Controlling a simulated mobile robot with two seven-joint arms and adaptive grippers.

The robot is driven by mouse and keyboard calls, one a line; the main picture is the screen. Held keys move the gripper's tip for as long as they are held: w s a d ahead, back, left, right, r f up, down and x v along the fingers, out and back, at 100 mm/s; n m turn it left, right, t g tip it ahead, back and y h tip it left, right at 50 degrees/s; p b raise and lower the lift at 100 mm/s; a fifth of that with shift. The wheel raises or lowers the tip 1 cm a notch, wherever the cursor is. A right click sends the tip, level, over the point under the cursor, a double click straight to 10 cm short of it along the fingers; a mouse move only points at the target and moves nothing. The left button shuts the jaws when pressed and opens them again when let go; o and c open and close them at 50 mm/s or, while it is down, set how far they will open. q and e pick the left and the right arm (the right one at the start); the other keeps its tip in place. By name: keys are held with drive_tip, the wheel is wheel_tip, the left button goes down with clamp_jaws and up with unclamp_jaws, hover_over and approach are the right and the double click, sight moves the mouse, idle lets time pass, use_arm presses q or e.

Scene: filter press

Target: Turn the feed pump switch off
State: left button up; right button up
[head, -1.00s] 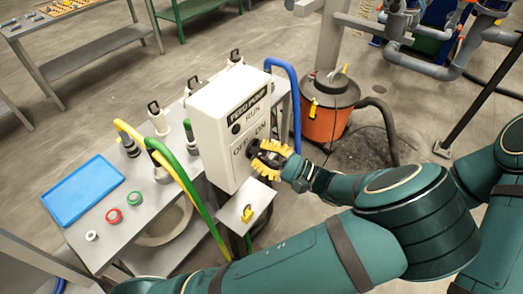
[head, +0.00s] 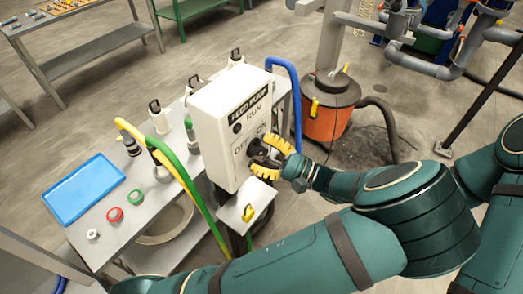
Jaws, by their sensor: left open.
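The feed pump box (head: 213,135) is a white control box on a stand, with "FEED PUMP", "RUN", "OFF" and "ON" on its front face. A dark round lamp sits beside "RUN". The dark switch knob (head: 257,149) is partly visible between the "OFF" and "ON" marks. Its setting cannot be told. My left gripper (head: 267,159), with yellow fingers, is open at the front face. One finger is above the knob and one below it; whether they touch it is unclear. My right gripper is out of view; only part of that arm shows at the right edge.
A steel bench (head: 125,230) with a blue tray (head: 84,190) and hoses stands left. An orange vacuum drum (head: 331,112) stands behind.

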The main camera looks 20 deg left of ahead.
sight(246, 114)
use_arm(q)
drive_tip(key=shift+r, duration=0.1)
wheel_tip(246, 114, up, 10)
drive_tip(key=shift+f, duration=0.1)
idle(0.3)
